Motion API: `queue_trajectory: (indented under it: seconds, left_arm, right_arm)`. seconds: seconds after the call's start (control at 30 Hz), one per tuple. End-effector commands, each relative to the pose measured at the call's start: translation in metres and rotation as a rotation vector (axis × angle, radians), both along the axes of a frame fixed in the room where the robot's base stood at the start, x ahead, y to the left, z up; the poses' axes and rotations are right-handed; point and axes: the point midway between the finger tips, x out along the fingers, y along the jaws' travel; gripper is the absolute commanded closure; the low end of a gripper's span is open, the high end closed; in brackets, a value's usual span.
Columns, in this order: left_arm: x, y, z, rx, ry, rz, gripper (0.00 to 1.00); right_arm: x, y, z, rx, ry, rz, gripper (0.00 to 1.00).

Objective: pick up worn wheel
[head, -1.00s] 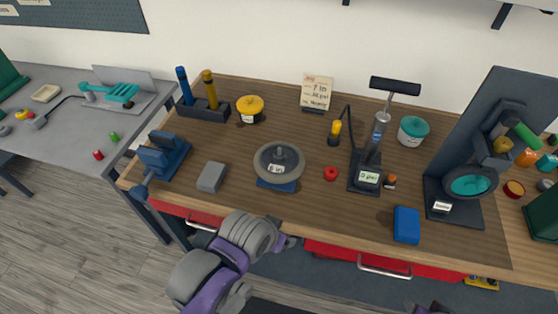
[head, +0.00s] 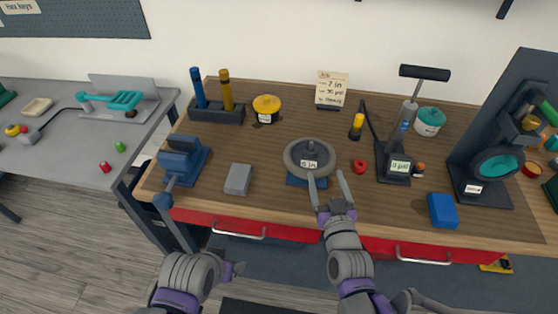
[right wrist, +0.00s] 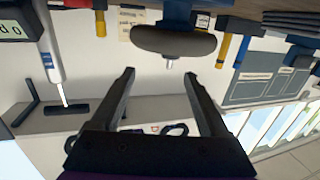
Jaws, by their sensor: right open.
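The wheel (head: 297,150), a grey tyre with a dark hub and a small white label, lies flat on a blue stand (head: 293,181) on the wooden bench. In the right wrist view the wheel (right wrist: 172,42) shows edge-on and upside down, with a short axle stub. My right gripper (head: 326,177) is open and empty at the wheel's near right side; one finger overlaps its near rim in the head view. In the right wrist view the gripper (right wrist: 159,74) has its fingers spread, apart from the wheel. My left gripper (head: 233,269) is low before the bench; its jaws are unclear.
A grey block (head: 238,179) and a blue vise (head: 182,160) stand left of the wheel. A red ring (head: 359,166), a pump (head: 404,130) and a blue block (head: 443,211) are to the right. A yellow tub (head: 266,108) stands behind. Red drawers (head: 290,232) line the bench front.

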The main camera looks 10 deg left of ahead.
Motion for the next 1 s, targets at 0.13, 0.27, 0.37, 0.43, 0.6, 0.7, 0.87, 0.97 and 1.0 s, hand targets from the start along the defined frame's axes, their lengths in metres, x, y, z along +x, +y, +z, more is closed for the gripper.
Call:
queue_trajectory:
  seconds: [0.13,0.27,0.37,0.43,0.6,0.7,0.87,0.97,1.0]
  left_arm:
    - [0.000,0.000,-0.002,0.000,0.001,0.000,0.19]
    - [0.000,0.000,-0.001,0.000,0.000,0.000,0.19]
    - [0.000,0.000,0.001,0.000,0.000,0.000,0.19]
    - [0.000,0.000,0.002,0.000,-0.001,0.000,0.19]
    - [0.001,0.000,0.003,0.000,-0.001,0.000,0.19]
    - [0.001,0.000,0.003,0.000,-0.001,0.000,0.19]
    - [0.001,0.000,0.006,0.000,-0.003,0.000,0.19]
    - [0.002,0.000,0.008,0.000,-0.004,0.000,0.19]
    - [0.002,0.000,0.009,0.000,-0.004,0.000,0.19]
  right_arm:
    - [0.004,0.005,0.002,0.013,-0.045,-0.002,0.21]
    - [0.020,0.010,0.003,0.015,-0.051,-0.003,0.21]
    - [0.036,0.015,0.003,0.013,-0.050,-0.002,0.21]
    - [0.045,0.017,0.003,0.013,-0.050,-0.002,0.21]
    - [0.057,0.021,0.002,0.013,-0.049,-0.002,0.21]
    - [0.067,0.026,0.000,0.015,-0.049,-0.002,0.21]
    - [0.089,0.037,-0.003,0.014,-0.049,-0.002,0.21]
    - [0.100,0.040,-0.003,0.014,-0.049,-0.003,0.21]
    - [0.103,0.040,-0.003,0.014,-0.049,-0.003,0.21]
